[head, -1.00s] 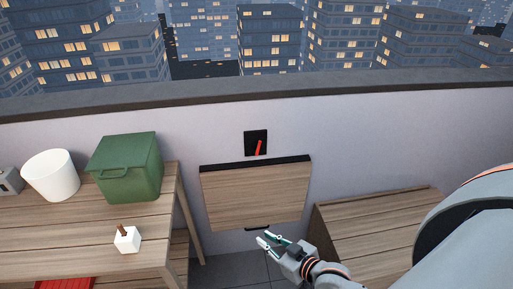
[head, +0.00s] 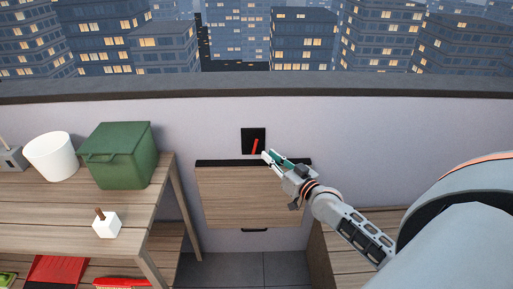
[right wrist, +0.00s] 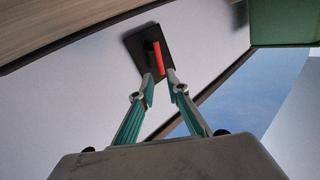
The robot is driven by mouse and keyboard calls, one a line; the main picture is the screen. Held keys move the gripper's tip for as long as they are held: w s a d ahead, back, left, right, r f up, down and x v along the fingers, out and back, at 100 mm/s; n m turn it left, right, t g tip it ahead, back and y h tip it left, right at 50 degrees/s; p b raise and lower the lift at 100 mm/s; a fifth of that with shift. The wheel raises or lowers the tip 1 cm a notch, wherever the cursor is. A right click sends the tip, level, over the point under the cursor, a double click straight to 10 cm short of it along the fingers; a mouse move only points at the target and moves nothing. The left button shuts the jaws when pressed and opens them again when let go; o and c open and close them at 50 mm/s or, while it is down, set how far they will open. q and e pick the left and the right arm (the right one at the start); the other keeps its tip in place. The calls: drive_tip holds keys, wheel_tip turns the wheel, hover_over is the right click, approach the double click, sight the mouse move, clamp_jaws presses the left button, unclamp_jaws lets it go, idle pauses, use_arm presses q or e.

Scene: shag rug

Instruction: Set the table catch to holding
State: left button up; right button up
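The table catch is a black square plate (head: 247,136) on the wall with a red lever (head: 255,146), just above the wooden fold-down table panel (head: 240,198). The panel hangs flat against the wall. The lever leans slightly, its upper end to the right. My right gripper (head: 267,156) is just right of and below the lever in the head view. In the right wrist view its fingers are open, and the red lever (right wrist: 157,57) shows just beyond and between the fingertips. I cannot tell if they touch it. My left gripper is out of view.
A wooden table (head: 40,210) at left holds a green lidded bin (head: 122,155), a white bucket (head: 50,157) and a white block (head: 106,226) with a brown peg. Red items (head: 58,270) lie below. A wooden surface (head: 335,262) is at right under my arm.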

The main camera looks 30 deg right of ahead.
sight(255, 145)
drive_tip(key=w, duration=0.7)
drive_tip(key=shift+w+a+b, duration=0.2)
drive_tip(key=shift+w+b, duration=0.05)
drive_tip(key=shift+b, duration=0.2)
clamp_jaws()
